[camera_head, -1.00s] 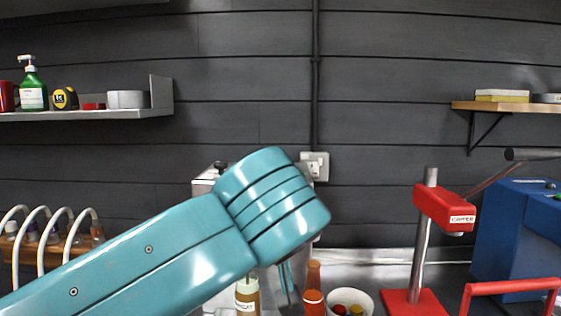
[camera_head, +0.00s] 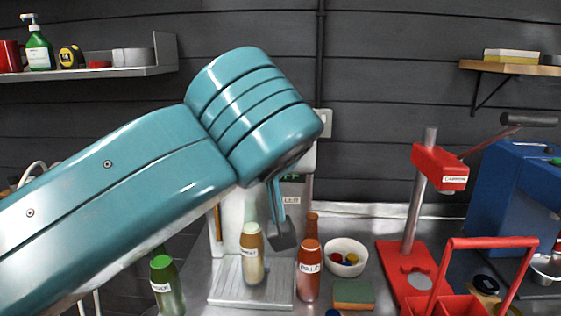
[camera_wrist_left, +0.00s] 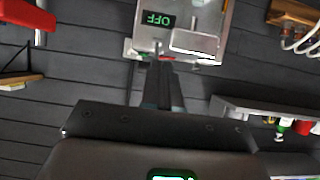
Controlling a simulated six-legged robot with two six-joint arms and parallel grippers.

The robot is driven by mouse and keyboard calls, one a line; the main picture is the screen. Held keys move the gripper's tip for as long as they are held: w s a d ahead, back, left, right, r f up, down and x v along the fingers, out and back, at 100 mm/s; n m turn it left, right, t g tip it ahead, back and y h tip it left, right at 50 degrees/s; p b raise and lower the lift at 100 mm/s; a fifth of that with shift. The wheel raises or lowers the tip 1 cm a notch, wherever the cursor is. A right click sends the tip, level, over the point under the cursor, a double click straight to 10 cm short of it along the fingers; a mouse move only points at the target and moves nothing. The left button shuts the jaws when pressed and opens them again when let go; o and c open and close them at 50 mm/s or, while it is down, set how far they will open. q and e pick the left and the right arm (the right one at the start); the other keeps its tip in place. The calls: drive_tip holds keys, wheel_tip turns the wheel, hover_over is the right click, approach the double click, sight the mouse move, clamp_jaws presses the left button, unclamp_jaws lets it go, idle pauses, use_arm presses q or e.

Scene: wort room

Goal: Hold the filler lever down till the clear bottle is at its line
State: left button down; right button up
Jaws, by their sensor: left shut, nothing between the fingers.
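The filler (camera_head: 232,215) stands at the back of the bench, largely hidden behind my left arm. A pale, labelled bottle with tan contents (camera_head: 253,262) stands upright on its drip tray (camera_head: 230,283); I cannot make out a fill line. My left gripper (camera_head: 283,238) is shut and empty, in front of the filler and just right of the bottle's top. In the left wrist view the shut fingers (camera_wrist_left: 163,85) point at the filler, whose display (camera_wrist_left: 159,20) reads OFF. A pale bar (camera_wrist_left: 195,43) there may be the lever; I cannot tell whether the fingers touch it.
A red-brown bottle labelled PALE (camera_head: 309,275) stands right of the tray, a green bottle (camera_head: 166,287) left of it. Further right are a white bowl (camera_head: 346,262), a sponge (camera_head: 353,294), a red capper (camera_head: 407,262) and a red carrier (camera_head: 500,244).

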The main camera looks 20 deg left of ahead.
use_arm(q)
drive_tip(key=v, duration=0.7)
drive_tip(key=shift+f, duration=0.1)
drive_tip(key=shift+s, duration=0.1)
